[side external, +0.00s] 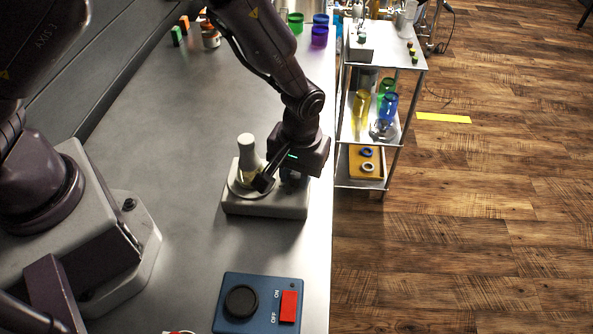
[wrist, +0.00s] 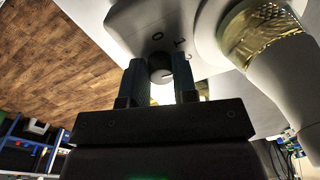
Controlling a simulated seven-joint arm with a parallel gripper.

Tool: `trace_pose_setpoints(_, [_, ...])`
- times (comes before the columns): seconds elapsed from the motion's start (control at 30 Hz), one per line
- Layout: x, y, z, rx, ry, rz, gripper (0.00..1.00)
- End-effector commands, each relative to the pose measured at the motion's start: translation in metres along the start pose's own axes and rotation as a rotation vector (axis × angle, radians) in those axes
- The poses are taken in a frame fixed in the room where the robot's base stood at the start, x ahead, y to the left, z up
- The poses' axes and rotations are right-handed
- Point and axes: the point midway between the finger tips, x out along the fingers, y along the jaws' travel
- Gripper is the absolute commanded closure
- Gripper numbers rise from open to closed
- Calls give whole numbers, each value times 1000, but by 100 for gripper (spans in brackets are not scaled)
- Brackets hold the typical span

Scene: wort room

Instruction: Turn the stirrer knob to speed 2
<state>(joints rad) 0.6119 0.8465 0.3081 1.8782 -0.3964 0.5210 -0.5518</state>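The stirrer (side external: 265,208) is a pale grey box on the steel bench, with a round plate and a flask (side external: 246,150) on it. My gripper (side external: 277,182) reaches down over the stirrer beside the flask. In the wrist view, the dark round stirrer knob (wrist: 160,68) sits between the two fingers of my gripper (wrist: 161,80). The fingers appear to touch it on both sides. Marks 0 and 1 show on the stirrer face near the knob. In the side view, my gripper hides the knob.
A blue switch box (side external: 258,303) with a black dial and red switch stands at the bench's near end. The flask (wrist: 262,32) is close to my fingers in the wrist view. A steel trolley (side external: 402,54) stands beyond the bench's right edge. The bench left of the stirrer is clear.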

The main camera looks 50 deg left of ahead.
Motion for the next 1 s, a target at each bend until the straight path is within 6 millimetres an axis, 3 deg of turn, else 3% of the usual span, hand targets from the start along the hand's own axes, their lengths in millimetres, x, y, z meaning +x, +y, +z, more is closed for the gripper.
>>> trace_pose_setpoints(0.17, [0, 0, 0, 33, 1, 0, 97])
trace_pose_setpoints(0.4, [-1, 0, 0, 256, 14, 1, 97])
trace_pose_setpoints(0.67, [-1, 0, 0, 263, 15, 0, 97])
trace_pose_setpoints(0.7, [-1, 0, 0, 262, 15, 0, 64])
trace_pose_setpoints(0.77, [-1, 0, 0, 262, 15, 0, 50])
trace_pose_setpoints(1.0, [0, 0, 0, 261, 15, 0, 48])
